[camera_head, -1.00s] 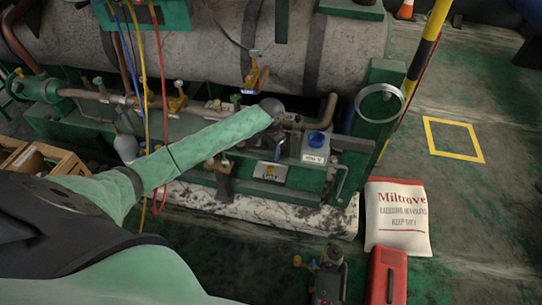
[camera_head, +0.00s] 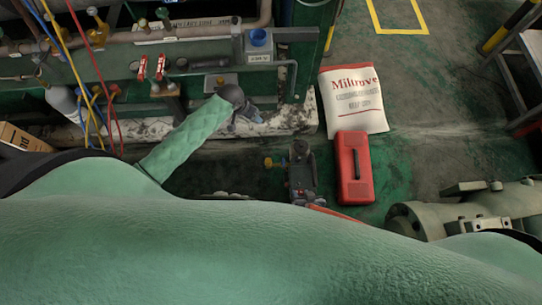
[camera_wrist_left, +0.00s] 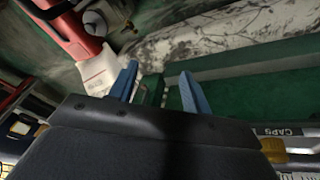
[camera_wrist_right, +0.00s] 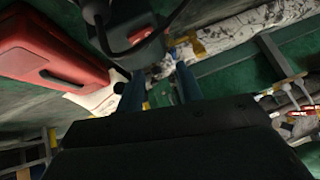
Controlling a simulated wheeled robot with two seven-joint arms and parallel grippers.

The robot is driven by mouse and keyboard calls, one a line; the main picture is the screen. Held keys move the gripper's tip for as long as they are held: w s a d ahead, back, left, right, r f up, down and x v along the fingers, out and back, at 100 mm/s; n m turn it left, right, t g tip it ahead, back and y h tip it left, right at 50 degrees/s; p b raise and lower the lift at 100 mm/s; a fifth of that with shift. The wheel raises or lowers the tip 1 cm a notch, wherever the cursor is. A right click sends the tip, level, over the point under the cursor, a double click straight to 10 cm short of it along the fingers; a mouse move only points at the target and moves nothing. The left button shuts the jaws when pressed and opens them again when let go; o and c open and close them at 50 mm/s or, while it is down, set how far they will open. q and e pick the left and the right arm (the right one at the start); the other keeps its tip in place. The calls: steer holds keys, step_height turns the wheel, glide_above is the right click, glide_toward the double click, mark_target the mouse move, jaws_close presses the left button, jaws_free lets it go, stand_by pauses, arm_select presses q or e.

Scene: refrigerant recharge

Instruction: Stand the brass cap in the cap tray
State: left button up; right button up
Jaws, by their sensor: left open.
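The cap tray is probably the small grey tray (camera_head: 222,82) on the green skid. A brass-coloured spot shows at it; I cannot tell whether this is the brass cap. The left wrist view shows a white CAPS label (camera_wrist_left: 280,132) with a brass-yellow piece (camera_wrist_left: 273,150) beside it, partly hidden by my gripper. My left gripper (camera_head: 246,119) is just in front of the tray, by the skid's front edge. Its blue fingers (camera_wrist_left: 158,80) are apart and empty. My right gripper's fingers (camera_wrist_right: 158,80) are apart with nothing visible between them, low near a dark valved unit (camera_head: 300,170).
A grey box with a blue cup (camera_head: 258,38) stands right of the tray. Red-handled valves (camera_head: 150,68) and hoses are at its left. A white sack (camera_head: 353,100) and a red case (camera_head: 354,168) lie on the floor. A large flanged pipe part (camera_head: 465,215) is at lower right.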

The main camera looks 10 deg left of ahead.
arm_select(q)
steer(key=s+d+f+t, duration=0.1)
steer(key=s+d, duration=0.3)
steer(key=s, duration=0.4)
steer(key=s+d+f+n+t, duration=0.1)
steer(key=s+d+f, duration=0.3)
steer(key=s, duration=0.4)
steer(key=s+d+f+n+t+h, duration=0.1)
steer(key=s+d+f+t, duration=0.1)
steer(key=s, duration=0.6)
steer(key=d+f, duration=0.1)
steer(key=d, duration=0.1)
steer(key=shift+s+d+t, duration=0.3)
steer(key=shift+s, duration=0.1)
